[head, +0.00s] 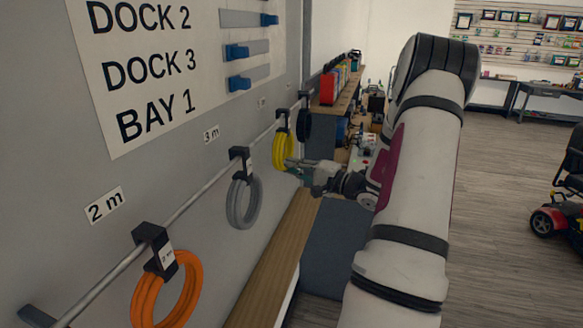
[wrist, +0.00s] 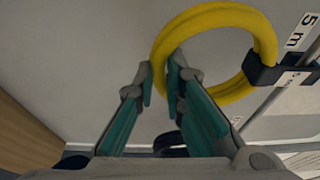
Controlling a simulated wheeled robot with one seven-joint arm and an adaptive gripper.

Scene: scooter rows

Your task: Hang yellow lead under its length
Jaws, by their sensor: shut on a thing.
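The yellow lead (head: 280,150) is a coil in a black clip (head: 283,119) at the rail (head: 198,192) on the grey wall. In the wrist view the yellow lead (wrist: 210,17) is a large ring with its black clip (wrist: 268,70) on the right, beside a "5 m" label (wrist: 298,31). My gripper (head: 289,164) is at the coil's right side. In the wrist view my gripper's fingers (wrist: 161,78) are shut on the ring's near side. I cannot tell whether the clip sits fully on the rail.
A grey lead (head: 243,203) and an orange lead (head: 166,296) hang nearer on the rail; a dark lead (head: 304,122) hangs beyond. Wall labels read "2 m" (head: 106,204) and "3 m" (head: 211,133); a further label (head: 262,102) is unreadable. A wooden ledge (head: 272,262) runs below.

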